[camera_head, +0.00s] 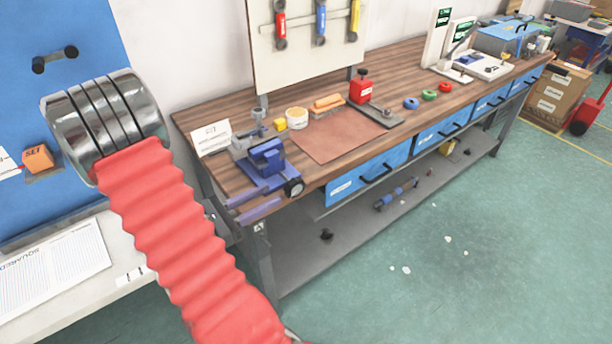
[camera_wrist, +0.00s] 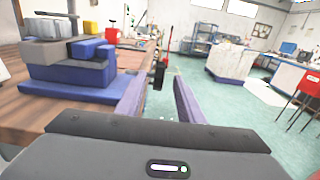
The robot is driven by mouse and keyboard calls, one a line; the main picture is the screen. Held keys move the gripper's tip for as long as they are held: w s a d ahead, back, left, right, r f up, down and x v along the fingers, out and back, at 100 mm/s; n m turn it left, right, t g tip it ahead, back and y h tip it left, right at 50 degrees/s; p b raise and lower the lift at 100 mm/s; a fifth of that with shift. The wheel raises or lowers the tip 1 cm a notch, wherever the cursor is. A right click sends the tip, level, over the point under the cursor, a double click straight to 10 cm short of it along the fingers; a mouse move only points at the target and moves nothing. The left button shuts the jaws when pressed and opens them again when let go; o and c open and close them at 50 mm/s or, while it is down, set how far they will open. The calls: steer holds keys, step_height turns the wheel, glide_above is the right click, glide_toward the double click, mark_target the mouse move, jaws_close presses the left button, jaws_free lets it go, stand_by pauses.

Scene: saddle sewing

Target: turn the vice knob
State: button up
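The blue vice (camera_head: 265,158) sits at the near left corner of the wooden workbench (camera_head: 222,172). Its round dark knob (camera_head: 293,187) with a pale face is at its right front side. My gripper (camera_head: 281,193) shows two purple fingers in front of the vice, pointing right toward the knob. In the wrist view my gripper (camera_wrist: 160,78) is open, its fingers apart with nothing clamped. The vice (camera_wrist: 75,75) stands left of the fingers there. A dark shape between the fingertips looks like the knob; contact cannot be told.
A brown leather mat (camera_head: 340,135), a red block (camera_head: 361,88) and coloured rings (camera_head: 411,103) lie farther along the bench. A label card (camera_head: 211,138) stands behind the vice. Blue drawers (camera_head: 368,178) are below the top. The green floor in front has small white scraps.

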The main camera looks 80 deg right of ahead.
mark_target(294, 187)
steer(key=x, duration=1.3)
steer(key=shift+s, duration=0.15)
steer(key=shift+c, duration=0.2)
jaws_close()
